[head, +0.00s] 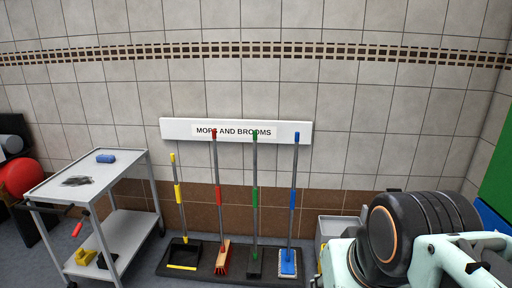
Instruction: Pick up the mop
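The mop (288,262) has a blue and white flat head and a grey pole with a blue grip and blue tip. It stands upright against the wall at the right end of a row of tools, its head on a dark base on the floor. Its pole top reaches in front of the "MOPS AND BROOMS" board (180,128). Part of my arm fills the lower right of the head view, to the right of the mop and apart from it in the picture. My gripper is not in view.
A green-handled tool (255,200), a red broom (222,258) and a yellow-handled dustpan (183,254) stand left of the mop. A grey trolley (125,168) with small items stands at left. A grey bin (333,228) is right of the mop, partly hidden by my arm.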

